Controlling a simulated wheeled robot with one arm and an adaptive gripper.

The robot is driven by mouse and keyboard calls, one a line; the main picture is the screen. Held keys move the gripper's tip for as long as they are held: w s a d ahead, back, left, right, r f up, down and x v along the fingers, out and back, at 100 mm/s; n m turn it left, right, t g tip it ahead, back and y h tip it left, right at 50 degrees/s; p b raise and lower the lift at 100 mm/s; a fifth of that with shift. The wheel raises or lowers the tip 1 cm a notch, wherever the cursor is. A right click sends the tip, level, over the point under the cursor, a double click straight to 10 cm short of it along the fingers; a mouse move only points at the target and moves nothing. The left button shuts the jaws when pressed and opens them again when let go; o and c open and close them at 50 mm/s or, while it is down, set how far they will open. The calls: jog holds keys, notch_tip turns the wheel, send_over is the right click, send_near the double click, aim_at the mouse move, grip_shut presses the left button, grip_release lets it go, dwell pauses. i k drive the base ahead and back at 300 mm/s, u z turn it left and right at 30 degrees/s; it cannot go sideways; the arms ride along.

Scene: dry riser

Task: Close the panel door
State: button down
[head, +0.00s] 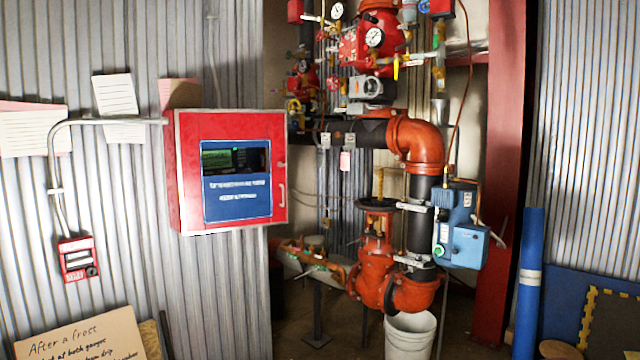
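A red panel box (186,180) is mounted on the corrugated wall at the left of centre in the head view. Its front is the red panel door (240,127), with a blue label plate (238,205), a dark display window (235,158) and a small handle at the right edge (282,195). The door looks flush or nearly flush with the box; I cannot tell whether a small gap is left. My gripper is not in view.
Right of the panel stand red valves and gauges (372,40), orange pipe elbows (415,140) and a blue actuator box (458,225). A white bucket (410,335) is on the floor below. A conduit (100,122) runs to the panel's left. A cardboard sign (85,338) leans at lower left.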

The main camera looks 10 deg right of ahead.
aim_at(215, 203)
jog(key=u, duration=0.1)
jog(key=i, duration=0.7)
jog(key=u, duration=0.85)
jog(key=i, duration=0.45)
jog(key=u, duration=0.4)
